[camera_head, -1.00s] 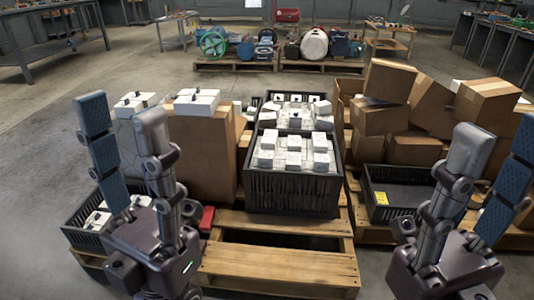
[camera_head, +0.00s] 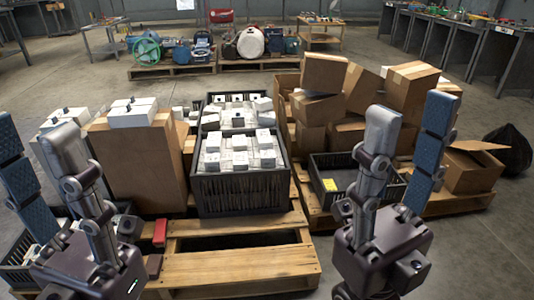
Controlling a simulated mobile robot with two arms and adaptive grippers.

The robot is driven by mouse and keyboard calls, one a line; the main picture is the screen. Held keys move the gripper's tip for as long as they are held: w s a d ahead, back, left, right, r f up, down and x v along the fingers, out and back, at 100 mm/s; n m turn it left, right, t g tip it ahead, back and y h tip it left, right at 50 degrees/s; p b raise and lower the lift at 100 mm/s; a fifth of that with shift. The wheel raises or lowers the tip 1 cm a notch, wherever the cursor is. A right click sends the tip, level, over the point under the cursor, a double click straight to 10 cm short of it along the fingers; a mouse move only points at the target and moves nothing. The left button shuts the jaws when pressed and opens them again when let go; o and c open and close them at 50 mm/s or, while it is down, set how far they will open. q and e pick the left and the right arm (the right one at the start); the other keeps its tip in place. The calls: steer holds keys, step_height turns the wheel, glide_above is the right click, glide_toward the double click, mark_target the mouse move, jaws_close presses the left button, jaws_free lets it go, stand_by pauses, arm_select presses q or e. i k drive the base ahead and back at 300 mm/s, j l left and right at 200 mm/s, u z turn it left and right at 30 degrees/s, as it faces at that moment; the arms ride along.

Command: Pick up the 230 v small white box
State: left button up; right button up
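Small white boxes (camera_head: 238,160) stand in rows in a black crate (camera_head: 242,192) on a wooden pallet in the middle of the head view. More white boxes (camera_head: 132,112) lie on top of a tall cardboard box at left. Labels are too small to read, so I cannot tell which box is the 230 v one. My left gripper (camera_head: 40,175) is at the lower left, fingers spread and empty, in front of the tall cardboard box. My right gripper (camera_head: 408,150) is at the lower right, fingers spread and empty, in front of the cardboard boxes and apart from the crate.
A second black crate (camera_head: 232,100) of white boxes sits behind. A nearly empty black crate (camera_head: 335,172) with a yellow label is at right, before stacked cardboard boxes (camera_head: 320,108). The pallet's front (camera_head: 235,268) is bare. A red object (camera_head: 160,232) lies left.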

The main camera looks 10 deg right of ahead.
mark_target(212, 161)
steer(key=i+l, duration=0.4)
steer(key=i, duration=0.15)
steer(key=i+l+z, duration=0.1)
steer(key=i+l, duration=0.3)
steer(key=i, duration=0.15)
